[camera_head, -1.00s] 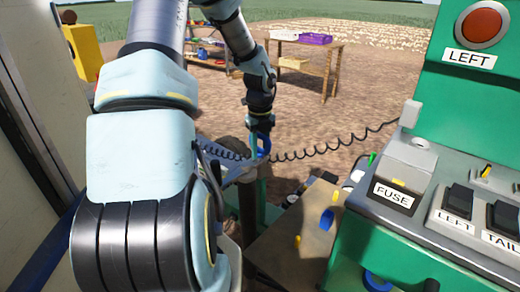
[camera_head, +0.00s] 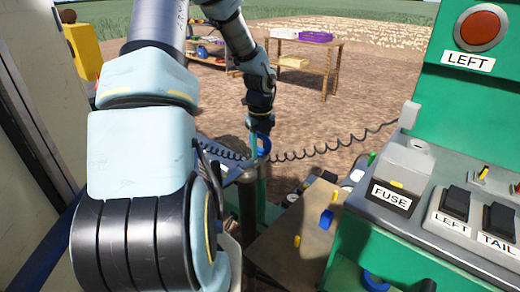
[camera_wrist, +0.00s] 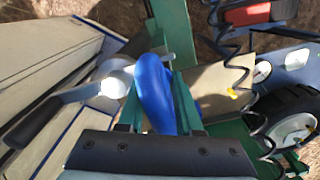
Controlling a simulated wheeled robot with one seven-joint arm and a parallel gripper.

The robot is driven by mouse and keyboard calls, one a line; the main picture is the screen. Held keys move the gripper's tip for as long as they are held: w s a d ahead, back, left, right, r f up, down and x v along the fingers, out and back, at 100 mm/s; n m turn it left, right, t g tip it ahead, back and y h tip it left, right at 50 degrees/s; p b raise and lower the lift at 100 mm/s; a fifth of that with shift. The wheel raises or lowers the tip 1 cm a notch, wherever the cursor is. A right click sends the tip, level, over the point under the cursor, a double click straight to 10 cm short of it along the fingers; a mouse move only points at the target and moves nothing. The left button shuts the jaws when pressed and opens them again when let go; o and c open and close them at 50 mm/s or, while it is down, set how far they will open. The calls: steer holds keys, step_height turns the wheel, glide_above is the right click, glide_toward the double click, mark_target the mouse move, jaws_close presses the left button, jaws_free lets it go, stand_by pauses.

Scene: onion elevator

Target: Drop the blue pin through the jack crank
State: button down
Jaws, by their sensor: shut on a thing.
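My gripper (camera_head: 260,148) points down in the head view, above the grey post and metal arm of the jack. It is shut on the blue pin (camera_wrist: 153,88), whose rounded blue head fills the space between the green fingers in the wrist view. The pin's lower end is hidden. The jack crank (camera_wrist: 72,97), a grey bar with a black handle and a bright round end, lies left of the pin in the wrist view. I cannot tell whether the pin touches it or is in its hole.
A green control box (camera_head: 400,235) with switches fills the right. A tan board (camera_head: 290,250) with blue and yellow pieces is beside it. A coiled black cable (camera_head: 315,154) crosses behind my gripper. A wooden table (camera_head: 300,45) stands farther back on open dirt.

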steer(key=shift+r+p, duration=0.15)
steer(key=shift+p, duration=0.3)
stand_by(0.5)
steer(key=shift+c, duration=0.5)
jaws_free()
steer(key=shift+r, duration=3.45)
